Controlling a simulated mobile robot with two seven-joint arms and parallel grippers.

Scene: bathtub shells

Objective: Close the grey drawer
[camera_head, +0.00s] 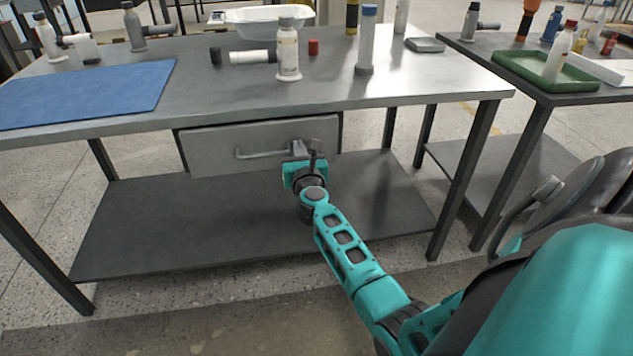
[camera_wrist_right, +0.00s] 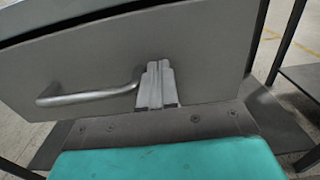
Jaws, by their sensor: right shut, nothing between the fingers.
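The grey drawer (camera_head: 210,150) hangs under the tabletop of the metal table. A dark gap shows along its top edge and sides, so it appears slightly pulled out; how far is hard to tell. Its bar handle (camera_head: 262,154) is on the front face. My right gripper (camera_head: 304,148) is shut and empty at the right end of the handle. In the right wrist view the closed fingers (camera_wrist_right: 156,82) are at the drawer front (camera_wrist_right: 95,60), beside the right end of the handle (camera_wrist_right: 85,97); contact is unclear. My left gripper is not in view.
The table (camera_head: 420,90) carries a blue mat (camera_head: 85,92), several bottles and a white tub (camera_head: 262,20). A lower shelf (camera_head: 180,225) lies beneath the drawer. A second table (camera_head: 480,50) with a green tray (camera_head: 540,75) stands at right. Floor in front is clear.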

